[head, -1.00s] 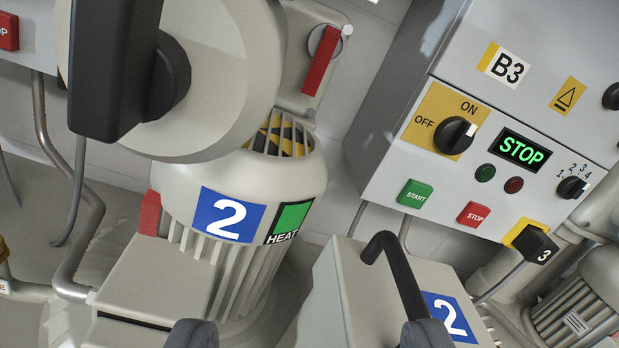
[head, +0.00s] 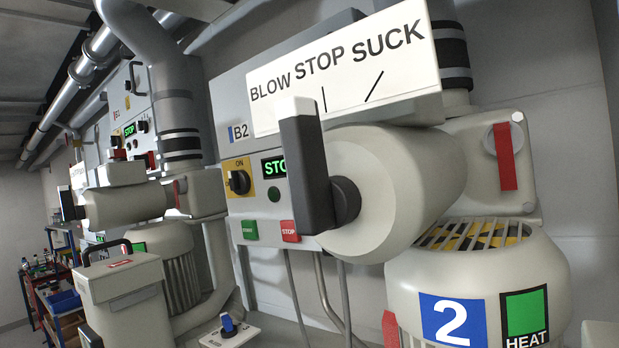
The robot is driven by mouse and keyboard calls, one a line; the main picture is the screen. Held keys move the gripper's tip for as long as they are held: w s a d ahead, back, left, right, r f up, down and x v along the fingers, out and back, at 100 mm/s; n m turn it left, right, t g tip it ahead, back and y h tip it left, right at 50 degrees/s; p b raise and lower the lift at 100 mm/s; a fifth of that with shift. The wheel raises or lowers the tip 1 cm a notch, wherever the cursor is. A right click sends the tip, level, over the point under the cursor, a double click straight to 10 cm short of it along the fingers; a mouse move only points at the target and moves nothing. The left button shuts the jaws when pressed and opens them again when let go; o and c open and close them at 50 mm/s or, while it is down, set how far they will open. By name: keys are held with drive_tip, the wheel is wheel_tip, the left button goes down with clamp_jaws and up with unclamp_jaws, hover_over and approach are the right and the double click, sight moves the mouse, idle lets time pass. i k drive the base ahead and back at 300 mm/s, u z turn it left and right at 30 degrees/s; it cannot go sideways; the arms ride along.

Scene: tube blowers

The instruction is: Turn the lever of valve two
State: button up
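The lever (head: 307,175) of valve two stands nearly upright at the centre of the head view, a black bar with a white tip. It sits on a black hub at the front of the pale round valve body (head: 405,185). The blower under it (head: 555,270) carries a blue "2" label (head: 448,320). Behind the lever tip is a white plate (head: 345,65) reading BLOW, STOP, SUCK. Marks show under STOP and SUCK; the tip covers the area under BLOW. From this angle the exact setting is uncertain. My gripper is not clearly seen, and nothing visibly touches the lever.
Control box B2 (head: 224,105), with a lit green display and a red stop button (head: 290,231), is behind the lever.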

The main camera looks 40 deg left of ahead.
sight(320, 203)
drive_tip(key=u, duration=0.95)
drive_tip(key=k, duration=0.95)
drive_tip(key=z, duration=0.35)
drive_tip(key=i, duration=0.5)
drive_tip(key=u, duration=0.1)
